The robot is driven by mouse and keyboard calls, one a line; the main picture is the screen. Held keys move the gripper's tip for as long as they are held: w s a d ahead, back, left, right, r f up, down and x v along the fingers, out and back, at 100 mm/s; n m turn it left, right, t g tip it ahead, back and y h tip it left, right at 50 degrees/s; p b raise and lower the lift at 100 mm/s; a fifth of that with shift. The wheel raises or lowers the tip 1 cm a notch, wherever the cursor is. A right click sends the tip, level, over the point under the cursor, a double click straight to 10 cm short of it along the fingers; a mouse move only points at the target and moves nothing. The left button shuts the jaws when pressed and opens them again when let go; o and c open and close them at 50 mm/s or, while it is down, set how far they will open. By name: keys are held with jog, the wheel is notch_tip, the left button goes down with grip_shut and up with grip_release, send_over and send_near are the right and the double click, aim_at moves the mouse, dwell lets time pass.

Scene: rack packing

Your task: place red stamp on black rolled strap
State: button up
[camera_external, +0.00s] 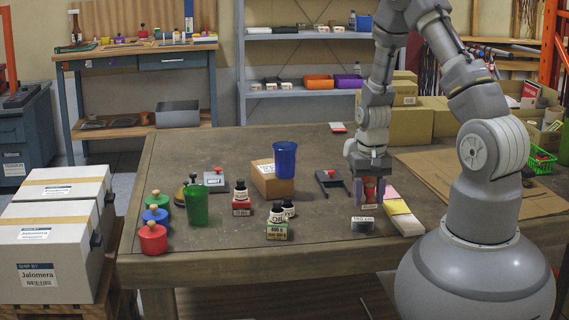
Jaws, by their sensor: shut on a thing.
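My gripper (369,203) points down over the right part of the table. It is shut on a red thing (370,189), which I take to be the red stamp; the fingers hide much of it. A small dark item with a pale label (363,225) lies on the table just in front of and below my gripper. It looks like the black rolled strap. I cannot tell how high the red thing is above the table.
A yellow and pink pad stack (402,217) lies close right of my gripper. A black tray-like piece (332,181), dark bottles (278,211), a blue cup (285,160) on a cardboard box (271,185) and a green cup (196,204) stand left.

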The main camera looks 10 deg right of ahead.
jog(key=shift+w+a+f, duration=0.1)
jog(key=shift+w+a, duration=0.15)
jog(key=shift+w, duration=0.45)
jog(key=shift+w+f+b, duration=0.2)
jog(key=shift+f+b, duration=0.7)
jog(key=shift+f, duration=0.85)
jog(key=shift+f, duration=0.1)
jog(key=o, duration=1)
jog(key=shift+o, duration=0.2)
